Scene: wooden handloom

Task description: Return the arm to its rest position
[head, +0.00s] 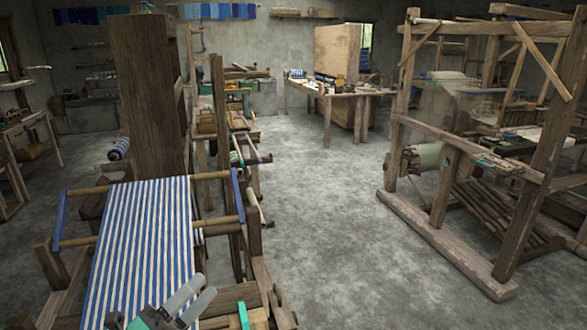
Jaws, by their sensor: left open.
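My left gripper (205,287) shows at the bottom of the head view, left of centre. Its two grey fingers are apart and point up and to the right, with nothing seen between them. It is in front of the lower right part of the blue-and-white striped cloth (140,232). I cannot tell how far above the cloth it is. The cloth is stretched on the near wooden loom (150,90). Most of my left arm is cut off by the bottom edge. My right gripper is out of view.
Wooden bars with blue ends (240,195) cross the near loom, close to the gripper. Another large wooden loom (400,100) stands at the right. A cluttered table (327,120) stands at the back. The grey floor (320,225) between the looms is clear.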

